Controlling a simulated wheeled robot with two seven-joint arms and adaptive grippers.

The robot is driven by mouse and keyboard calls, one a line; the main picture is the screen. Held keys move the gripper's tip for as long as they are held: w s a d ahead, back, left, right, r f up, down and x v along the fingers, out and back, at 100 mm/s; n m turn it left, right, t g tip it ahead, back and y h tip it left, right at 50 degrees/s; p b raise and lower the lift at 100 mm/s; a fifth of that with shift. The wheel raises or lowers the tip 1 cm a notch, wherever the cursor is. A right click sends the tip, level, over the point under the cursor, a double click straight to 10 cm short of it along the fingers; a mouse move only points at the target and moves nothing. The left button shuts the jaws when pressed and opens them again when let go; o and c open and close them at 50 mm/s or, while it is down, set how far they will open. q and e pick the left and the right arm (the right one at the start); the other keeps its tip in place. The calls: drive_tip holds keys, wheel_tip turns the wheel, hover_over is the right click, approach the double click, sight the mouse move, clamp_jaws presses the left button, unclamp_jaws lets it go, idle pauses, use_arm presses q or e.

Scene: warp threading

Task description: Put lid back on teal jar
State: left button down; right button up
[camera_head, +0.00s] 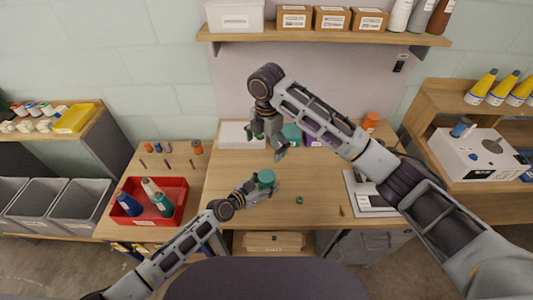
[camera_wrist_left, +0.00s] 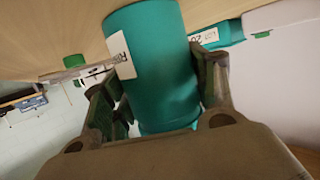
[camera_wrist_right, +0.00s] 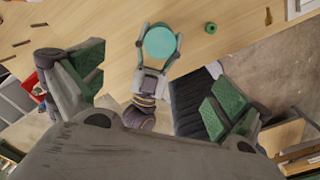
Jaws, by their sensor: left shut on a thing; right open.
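The teal jar (camera_head: 267,176) is at the front middle of the table, gripped by my left gripper (camera_head: 255,188). In the left wrist view the jar (camera_wrist_left: 160,65) has a white label and sits between both fingers. From above, in the right wrist view, its round top (camera_wrist_right: 160,42) looks flat and pale teal; I cannot tell whether that is a lid. A small green round piece with a dark centre (camera_head: 299,200) lies on the table right of the jar; it also shows in the right wrist view (camera_wrist_right: 210,28). My right gripper (camera_head: 266,147) is open and empty, above and behind the jar.
A teal item (camera_head: 291,132) and a purple one stand at the table's back, partly behind my right arm. A white box (camera_head: 241,135) is at the back left. A red bin (camera_head: 152,201) with bottles is left, a grey-white device (camera_head: 368,195) right. The front middle is mostly clear.

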idle(0.4)
use_arm(q)
drive_tip(key=shift+c, duration=1.9)
unclamp_jaws()
drive_tip(key=shift+v, duration=6)
